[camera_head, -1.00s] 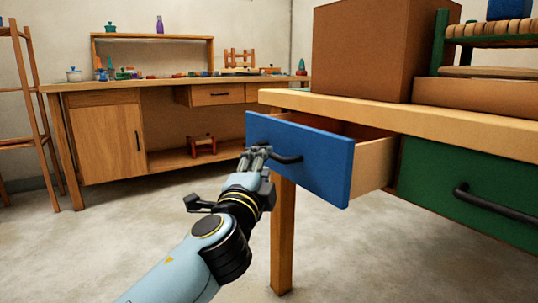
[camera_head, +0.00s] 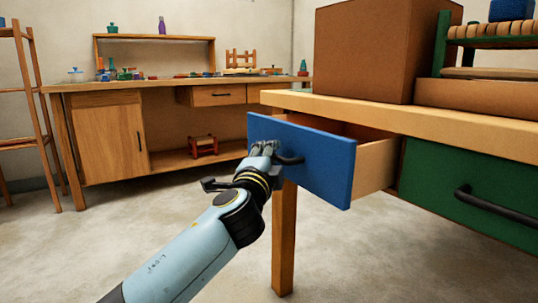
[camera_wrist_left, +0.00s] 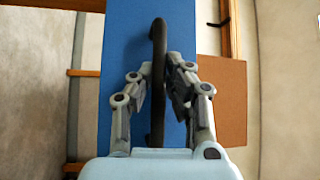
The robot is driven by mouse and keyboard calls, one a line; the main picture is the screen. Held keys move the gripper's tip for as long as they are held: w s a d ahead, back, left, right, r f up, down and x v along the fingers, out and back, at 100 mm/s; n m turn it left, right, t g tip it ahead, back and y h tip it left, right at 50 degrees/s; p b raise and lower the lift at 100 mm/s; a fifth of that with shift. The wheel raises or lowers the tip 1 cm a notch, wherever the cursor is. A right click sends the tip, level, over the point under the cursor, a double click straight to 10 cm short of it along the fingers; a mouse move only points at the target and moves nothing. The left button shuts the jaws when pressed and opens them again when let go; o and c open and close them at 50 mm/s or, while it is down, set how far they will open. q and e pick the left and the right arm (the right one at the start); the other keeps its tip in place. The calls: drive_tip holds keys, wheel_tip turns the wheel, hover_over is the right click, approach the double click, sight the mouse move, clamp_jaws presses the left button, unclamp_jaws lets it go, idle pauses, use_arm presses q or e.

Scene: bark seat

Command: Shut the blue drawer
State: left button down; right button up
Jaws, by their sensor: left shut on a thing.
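The blue drawer (camera_head: 320,165) stands pulled out from under the wooden table top, its wooden side and part of its inside showing. Its black handle (camera_head: 290,160) runs across the blue front. My left gripper (camera_head: 265,149) is at the handle's left part in the head view. In the left wrist view the blue front (camera_wrist_left: 120,60) fills the middle, and the black handle (camera_wrist_left: 157,60) runs between the two fingers of my left gripper (camera_wrist_left: 160,90), which are shut on it. My right gripper is not in view.
A green drawer (camera_head: 465,195) with a black handle is closed beside the blue one. A large brown box (camera_head: 375,50) stands on the table top (camera_head: 420,117). A table leg (camera_head: 284,240) stands below the blue drawer. Open floor lies to the left.

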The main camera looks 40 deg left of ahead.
use_arm(q)
drive_tip(key=shift+f, duration=0.2)
drive_tip(key=w, duration=0.1)
drive_tip(key=w+d, duration=0.1)
drive_tip(key=shift+w+b, duration=0.3)
drive_tip(key=w+d+b, duration=0.1)
drive_tip(key=w, duration=0.2)
drive_tip(key=w+d+b, duration=0.1)
drive_tip(key=w, duration=0.2)
drive_tip(key=w+d+b, duration=0.1)
drive_tip(key=w+d, duration=0.1)
drive_tip(key=w, duration=0.1)
drive_tip(key=shift+w+f, duration=0.25)
drive_tip(key=shift+w, duration=0.05)
drive_tip(key=shift+w+d+r, duration=0.1)
drive_tip(key=shift+w+d, duration=0.05)
drive_tip(key=shift+w, duration=0.05)
drive_tip(key=shift+r, duration=0.15)
drive_tip(key=c, duration=1.4)
unclamp_jaws()
drive_tip(key=shift+w, duration=0.2)
drive_tip(key=shift+o, duration=0.3)
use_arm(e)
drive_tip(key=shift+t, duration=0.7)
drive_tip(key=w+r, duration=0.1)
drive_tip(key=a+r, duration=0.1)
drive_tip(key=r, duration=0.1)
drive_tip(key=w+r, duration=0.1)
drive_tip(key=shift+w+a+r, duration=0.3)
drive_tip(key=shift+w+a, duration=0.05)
